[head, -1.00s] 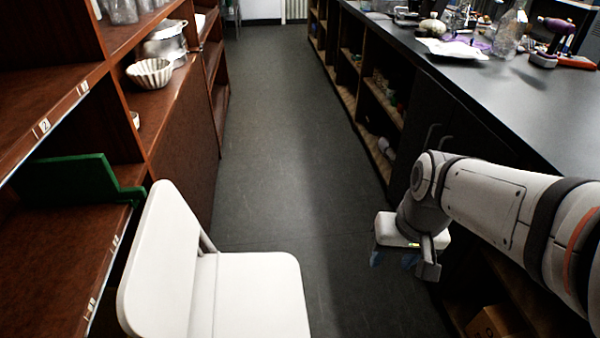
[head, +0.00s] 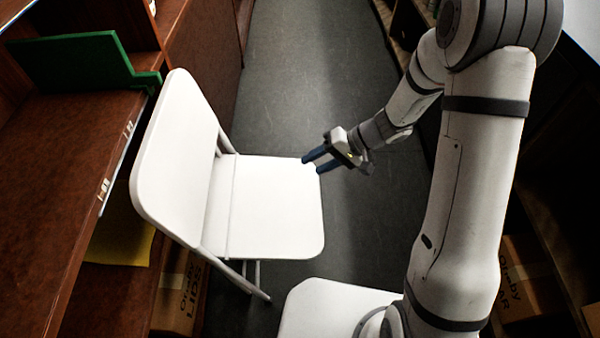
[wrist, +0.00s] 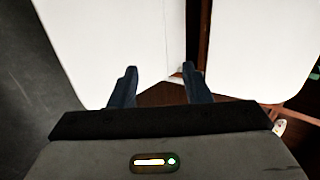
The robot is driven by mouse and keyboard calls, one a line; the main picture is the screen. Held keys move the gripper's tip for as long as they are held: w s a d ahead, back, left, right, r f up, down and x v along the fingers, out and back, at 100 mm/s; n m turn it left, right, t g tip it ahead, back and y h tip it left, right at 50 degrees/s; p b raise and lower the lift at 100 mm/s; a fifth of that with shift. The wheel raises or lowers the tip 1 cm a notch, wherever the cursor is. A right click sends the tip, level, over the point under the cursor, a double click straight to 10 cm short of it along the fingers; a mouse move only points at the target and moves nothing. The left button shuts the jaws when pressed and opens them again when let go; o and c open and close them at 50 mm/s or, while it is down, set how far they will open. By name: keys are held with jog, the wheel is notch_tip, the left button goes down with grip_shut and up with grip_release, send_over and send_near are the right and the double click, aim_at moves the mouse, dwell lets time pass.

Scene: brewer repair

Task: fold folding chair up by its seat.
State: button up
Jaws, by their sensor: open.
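The white folding chair (head: 265,205) stands unfolded in the aisle, its backrest (head: 175,160) at the left against the shelf side and its flat seat to the right. My gripper (head: 312,162) is open and empty at the far right corner of the seat, fingers pointing left toward it. I cannot tell whether the fingertips touch the seat. In the wrist view the two dark fingers (wrist: 158,75) are apart, with the white chair panels (wrist: 115,40) filling the space ahead of them.
A brown shelf (head: 70,170) holding a green piece (head: 75,60) runs close along the left. Cardboard boxes (head: 525,275) sit in the shelving at the right. Grey floor (head: 310,80) is clear beyond the chair.

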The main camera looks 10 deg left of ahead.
jog(key=b+x, duration=0.1)
jog(key=x, duration=0.6)
jog(key=shift+d+r, duration=0.1)
jog(key=shift+c, duration=0.4)
grip_shut()
dwell(0.7)
jog(key=shift+o, duration=0.4)
grip_release()
jog(key=p+v, duration=0.1)
jog(key=v, duration=0.6)
jog(key=shift+d+r, duration=0.2)
jog(key=shift+d, duration=0.1)
